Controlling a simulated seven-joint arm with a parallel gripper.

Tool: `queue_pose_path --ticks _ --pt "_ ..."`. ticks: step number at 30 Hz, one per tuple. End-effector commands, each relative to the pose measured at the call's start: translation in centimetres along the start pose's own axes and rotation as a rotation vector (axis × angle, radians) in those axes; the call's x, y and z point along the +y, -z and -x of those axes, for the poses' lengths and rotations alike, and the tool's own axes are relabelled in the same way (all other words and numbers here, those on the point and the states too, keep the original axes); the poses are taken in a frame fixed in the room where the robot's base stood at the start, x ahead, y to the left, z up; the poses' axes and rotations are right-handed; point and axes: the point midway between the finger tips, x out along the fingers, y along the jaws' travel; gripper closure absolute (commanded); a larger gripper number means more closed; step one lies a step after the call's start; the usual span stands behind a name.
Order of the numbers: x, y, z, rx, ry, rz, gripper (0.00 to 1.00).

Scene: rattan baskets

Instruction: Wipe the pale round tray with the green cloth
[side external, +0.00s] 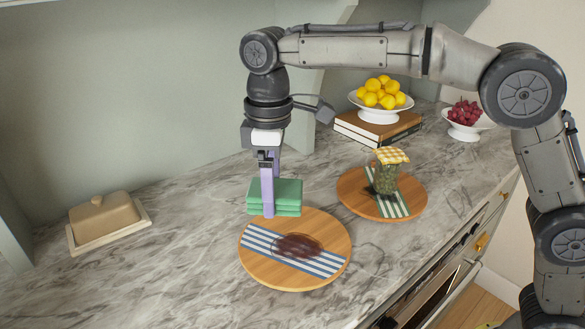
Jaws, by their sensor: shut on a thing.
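My gripper (271,196) points down and is shut on the folded green cloth (289,197), one lilac finger in front of it and the other mostly hidden behind. The cloth is a thick layered block at the back edge of a round wooden tray (333,245). I cannot tell whether it touches the tray or hangs just above it. This tray bears a blue-and-white striped band (262,243) and a dark reddish-brown patch (298,246) near its middle. A second round wooden tray (354,196) to the right carries a green-striped cloth and a jar.
The jar (387,177) has a yellow checked cover. A butter dish (105,220) stands at the left. Behind are books (375,137) under a bowl of yellow fruit (381,96), and a bowl of red grapes (464,121). The counter left of the near tray is clear.

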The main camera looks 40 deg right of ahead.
Motion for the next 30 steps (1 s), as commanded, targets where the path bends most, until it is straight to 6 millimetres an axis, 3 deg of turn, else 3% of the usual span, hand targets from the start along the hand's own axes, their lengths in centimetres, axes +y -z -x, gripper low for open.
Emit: queue_pose_path --ticks 9,30 --pt "0.2 -0.3 -5.9 -0.008 0.002 -0.005 0.66" --pt "0.2 -0.3 -12.0 -0.007 0.002 -0.005 0.66"
